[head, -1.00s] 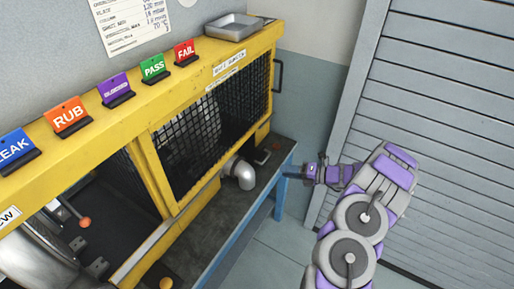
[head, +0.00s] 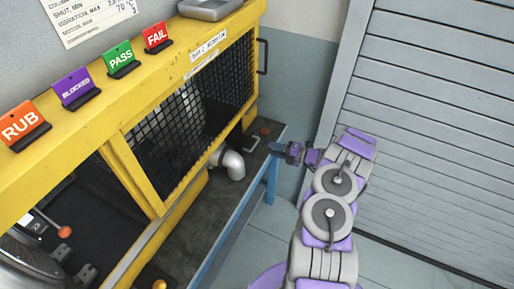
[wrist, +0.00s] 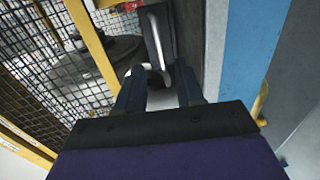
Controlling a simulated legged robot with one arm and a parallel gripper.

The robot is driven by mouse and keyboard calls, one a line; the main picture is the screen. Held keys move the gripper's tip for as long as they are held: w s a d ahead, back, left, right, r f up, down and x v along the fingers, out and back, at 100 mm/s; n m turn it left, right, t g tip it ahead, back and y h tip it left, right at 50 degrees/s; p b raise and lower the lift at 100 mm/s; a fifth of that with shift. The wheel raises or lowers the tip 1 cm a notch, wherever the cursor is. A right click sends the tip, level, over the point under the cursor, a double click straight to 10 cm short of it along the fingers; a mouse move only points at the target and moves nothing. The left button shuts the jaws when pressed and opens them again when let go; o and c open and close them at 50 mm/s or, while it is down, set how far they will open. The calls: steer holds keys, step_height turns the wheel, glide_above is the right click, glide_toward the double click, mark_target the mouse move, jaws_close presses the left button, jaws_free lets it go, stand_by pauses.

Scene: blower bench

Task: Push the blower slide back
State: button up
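My gripper (head: 278,147) is at the right edge of the bench, close to a small dark fitting (head: 249,143) on the bench top that may be the blower slide. In the wrist view my gripper (wrist: 159,78) has its two dark fingers apart with a gap between them. A bent silver bar (wrist: 156,42), perhaps a handle, stands ahead of the fingers beside a dark upright part. Whether the fingers touch it I cannot tell. I see nothing held. A silver elbow pipe (head: 230,162) comes out of the yellow blower housing (head: 124,171).
Black mesh guards (head: 175,136) cover the housing front. A red knob (head: 265,130) sits at the bench's far end.

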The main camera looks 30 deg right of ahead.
mark_target(255, 146)
steer(key=w, duration=0.1)
steer(key=w+a+f, duration=0.1)
steer(key=w+b, duration=0.1)
steer(key=w, duration=0.1)
steer(key=shift+a+f, duration=0.2)
steer(key=shift+a, duration=0.2)
steer(key=a, duration=0.1)
steer(key=w+a, duration=0.1)
steer(key=a, duration=0.1)
steer(key=w+a, duration=0.1)
steer(key=shift+w+a, duration=0.15)
steer(key=shift+a, duration=0.05)
steer(key=shift+d+f, duration=0.2)
steer(key=shift+d, duration=0.9)
steer(key=shift+c, duration=1.1)
steer(key=shift+a+r, duration=0.1)
steer(key=shift+a, duration=0.75)
jaws_close()
steer(key=shift+d, duration=0.35)
